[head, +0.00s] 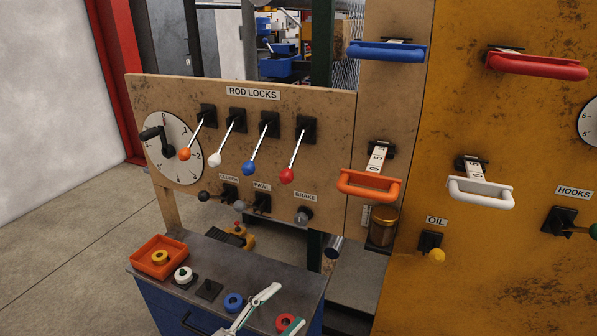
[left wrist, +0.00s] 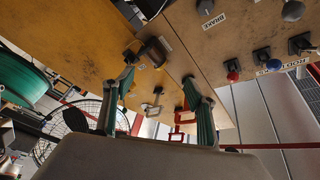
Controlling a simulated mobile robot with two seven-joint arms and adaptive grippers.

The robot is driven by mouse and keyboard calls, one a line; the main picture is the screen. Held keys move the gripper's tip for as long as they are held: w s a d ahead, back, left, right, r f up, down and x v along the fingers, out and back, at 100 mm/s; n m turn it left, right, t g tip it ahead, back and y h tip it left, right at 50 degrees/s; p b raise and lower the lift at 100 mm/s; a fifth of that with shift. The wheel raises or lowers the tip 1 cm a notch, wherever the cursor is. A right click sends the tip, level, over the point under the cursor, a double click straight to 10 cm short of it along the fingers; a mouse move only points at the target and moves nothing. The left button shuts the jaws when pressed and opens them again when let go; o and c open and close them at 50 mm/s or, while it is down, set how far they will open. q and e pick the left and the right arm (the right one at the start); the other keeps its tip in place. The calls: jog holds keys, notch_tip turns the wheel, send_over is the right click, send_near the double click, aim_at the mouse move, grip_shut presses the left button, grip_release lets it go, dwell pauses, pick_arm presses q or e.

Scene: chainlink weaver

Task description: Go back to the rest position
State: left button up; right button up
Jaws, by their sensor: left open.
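My left gripper (head: 284,304) shows at the bottom of the head view, over the right end of the small dark-topped bench (head: 212,258). Its pale fingers with green pads stand apart, with nothing held between them. In the left wrist view the two green-padded fingers of the left gripper (left wrist: 157,92) are also spread, with the wooden panels beyond them. Most of the left arm is outside the head view. My right gripper shows in neither view.
The panel carries rod-lock levers with orange (head: 184,154), white (head: 215,160), blue (head: 249,168) and red (head: 287,176) knobs. Orange (head: 369,190) and white (head: 480,195) handles jut out at right. An orange tray (head: 158,258) and blue ring (head: 233,302) sit on the bench. Floor (head: 60,255) at left is clear.

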pick_arm(q)
jog(key=s+a+f+n+g+y, duration=0.1)
jog(key=s+a+f+n+y, duration=0.4)
jog(key=f, duration=0.5)
jog(key=s+a+f+n+g+y+p, duration=0.1)
jog(key=s+a+f+n+g+y, duration=0.1)
jog(key=s+a+f+n+y, duration=0.4)
jog(key=s+a+f+n, duration=0.4)
jog(key=a+f, duration=0.1)
jog(key=shift+s+a+f+y, duration=0.25)
jog(key=shift+s+a+y, duration=0.05)
jog(key=shift+s, duration=0.05)
